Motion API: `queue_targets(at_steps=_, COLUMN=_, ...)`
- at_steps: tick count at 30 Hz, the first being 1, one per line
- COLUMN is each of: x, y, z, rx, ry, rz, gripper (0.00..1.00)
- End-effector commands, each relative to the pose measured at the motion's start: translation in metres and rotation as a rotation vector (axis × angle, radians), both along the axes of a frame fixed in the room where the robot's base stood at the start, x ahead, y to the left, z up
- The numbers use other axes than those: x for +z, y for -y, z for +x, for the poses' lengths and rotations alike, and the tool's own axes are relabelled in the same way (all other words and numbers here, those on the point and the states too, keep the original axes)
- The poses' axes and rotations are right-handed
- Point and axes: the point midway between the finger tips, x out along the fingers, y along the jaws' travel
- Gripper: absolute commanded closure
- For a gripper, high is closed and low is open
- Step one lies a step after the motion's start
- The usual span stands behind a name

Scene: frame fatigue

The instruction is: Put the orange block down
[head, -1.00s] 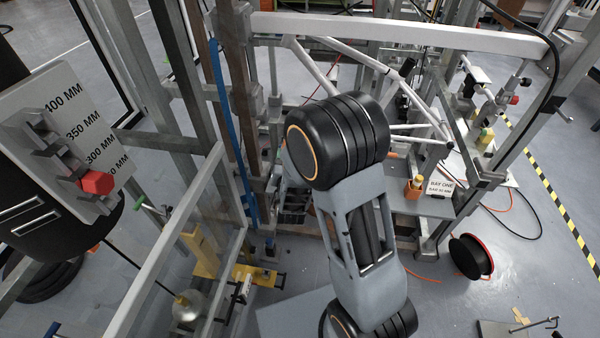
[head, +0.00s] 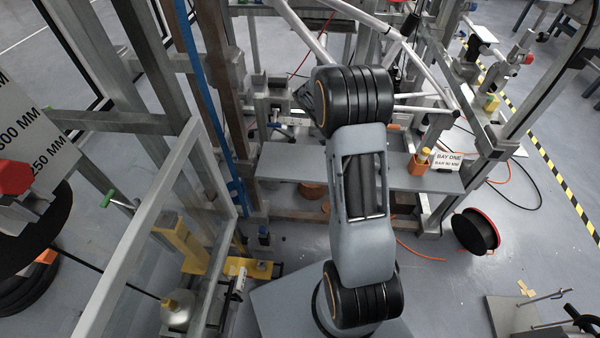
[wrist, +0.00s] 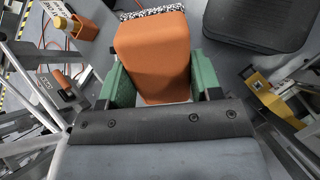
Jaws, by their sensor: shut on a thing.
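The orange block (wrist: 152,50) sits between the green fingers of my gripper (wrist: 160,72) in the wrist view. The gripper is shut on it, one finger on each side. A black-and-white patterned strip shows just beyond the block's far end. What lies directly under the block is hidden by it. In the head view the gripper and the block are hidden behind my own arm.
A grey shelf (head: 290,165) runs behind my arm. An orange holder (head: 417,164) and a BAY ONE sign (head: 447,160) stand at its right end. A black reel (head: 475,231) lies on the floor. Metal posts stand left.

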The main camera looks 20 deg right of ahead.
Motion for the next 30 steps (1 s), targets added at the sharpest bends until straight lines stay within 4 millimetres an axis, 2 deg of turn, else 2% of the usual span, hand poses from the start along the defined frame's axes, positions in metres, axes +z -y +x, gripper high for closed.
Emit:
queue_targets(at_steps=1, x=-0.015, y=0.005, z=-0.005, rx=-0.171, ry=0.046, rz=0.027, gripper=0.61)
queue_targets(at_steps=7, x=-0.051, y=-0.001, z=-0.018, rx=-0.900, ry=0.293, rz=0.052, gripper=0.61)
queue_targets(at_steps=12, x=-0.078, y=-0.014, z=-0.014, rx=-1.423, ry=0.508, rz=-0.050, gripper=0.61)
queue_targets(at_steps=15, x=-0.089, y=-0.022, z=-0.005, rx=-1.666, ry=0.612, rz=-0.143, gripper=0.61)
queue_targets(at_steps=21, x=-0.101, y=-0.032, z=0.015, rx=-2.017, ry=0.742, rz=-0.341, gripper=0.61)
queue_targets(at_steps=30, x=-0.103, y=-0.036, z=0.037, rx=-2.274, ry=0.813, rz=-0.544, gripper=0.61)
